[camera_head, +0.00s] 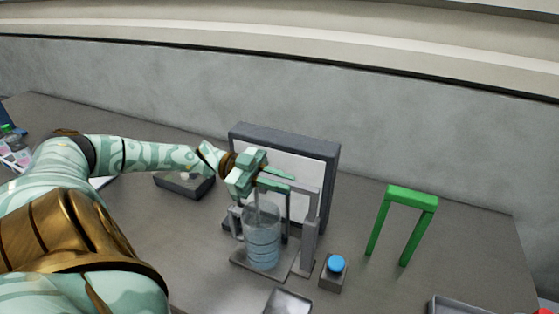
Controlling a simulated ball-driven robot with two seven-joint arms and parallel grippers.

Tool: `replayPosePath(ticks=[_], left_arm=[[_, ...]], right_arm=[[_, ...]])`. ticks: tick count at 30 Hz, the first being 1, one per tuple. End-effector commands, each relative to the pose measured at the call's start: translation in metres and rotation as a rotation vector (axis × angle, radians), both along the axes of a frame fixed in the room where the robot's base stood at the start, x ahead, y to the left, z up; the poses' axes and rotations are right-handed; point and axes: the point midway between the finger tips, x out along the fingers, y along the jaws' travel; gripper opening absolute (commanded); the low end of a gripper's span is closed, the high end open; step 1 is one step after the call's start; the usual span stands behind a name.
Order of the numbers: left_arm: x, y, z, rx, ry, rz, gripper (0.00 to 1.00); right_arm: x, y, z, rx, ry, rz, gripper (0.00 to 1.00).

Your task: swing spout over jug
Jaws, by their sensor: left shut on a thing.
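The jug (262,248) is a clear cylinder with bluish bands, upright on a grey base plate in front of a framed white panel. A grey post (308,238) stands just right of it, with the grey spout arm (306,188) reaching left from its top toward the space above the jug. My left gripper (280,182) is above the jug, its green fingers shut on the spout. The fingers and hand hide part of the spout, so its exact outlet position is unclear. My right gripper is not in view.
A box with a blue button (336,265) stands right of the post. A green arch (412,197) stands farther right. A dark box (185,184) lies left of the panel. A grey tray (288,302) is at the front. The table between button and arch is clear.

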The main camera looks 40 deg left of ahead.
Motion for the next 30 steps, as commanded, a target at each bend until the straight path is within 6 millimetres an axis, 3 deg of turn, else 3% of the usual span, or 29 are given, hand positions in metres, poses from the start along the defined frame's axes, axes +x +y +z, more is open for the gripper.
replayPosePath(ticks=[1, 2, 4, 13, 17, 30], left_arm=[[-0.002, -0.001, -0.006, 0.007, 0.006, -0.004, 0.0], [-0.002, -0.001, -0.006, 0.006, 0.006, -0.005, 0.17], [-0.002, -0.001, -0.005, 0.006, 0.004, -0.005, 0.36], [-0.001, 0.0, -0.002, 0.003, 0.001, -0.002, 0.36], [-0.005, 0.012, -0.003, 0.005, 0.004, -0.001, 0.36], [-0.043, 0.116, -0.007, 0.008, 0.005, 0.0, 0.36]], right_arm=[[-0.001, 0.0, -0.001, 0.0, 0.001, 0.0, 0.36], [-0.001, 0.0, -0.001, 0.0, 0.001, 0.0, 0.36], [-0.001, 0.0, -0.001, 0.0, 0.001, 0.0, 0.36], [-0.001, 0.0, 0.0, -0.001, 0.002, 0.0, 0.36], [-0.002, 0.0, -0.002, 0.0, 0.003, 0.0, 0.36], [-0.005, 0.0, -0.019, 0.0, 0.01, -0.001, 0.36]])
